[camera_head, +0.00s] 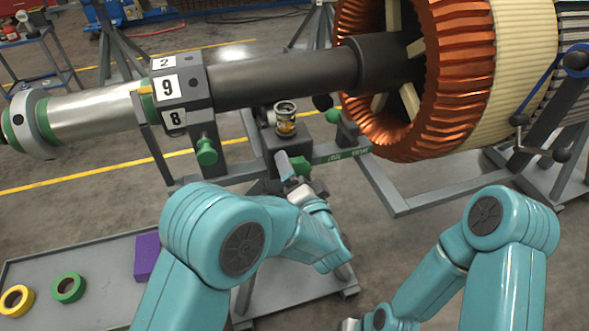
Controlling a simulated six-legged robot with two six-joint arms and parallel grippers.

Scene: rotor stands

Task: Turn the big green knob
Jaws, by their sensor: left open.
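A green knob (301,166) sits low on the grey stand under the dark shaft, partly hidden by my left gripper. My left gripper (287,164) is open, with its fingers right at this knob; I cannot tell whether they touch it. Another green knob (206,153) sticks out below the numbered block on the left. A smaller green knob (333,116) shows on the stand to the right.
The long shaft (280,78) runs across the stand into the copper-wound rotor (455,75). A small glass and brass cup (286,118) stands above the knob. A grey tray (100,250) at lower left holds yellow and green tape rolls and a purple box.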

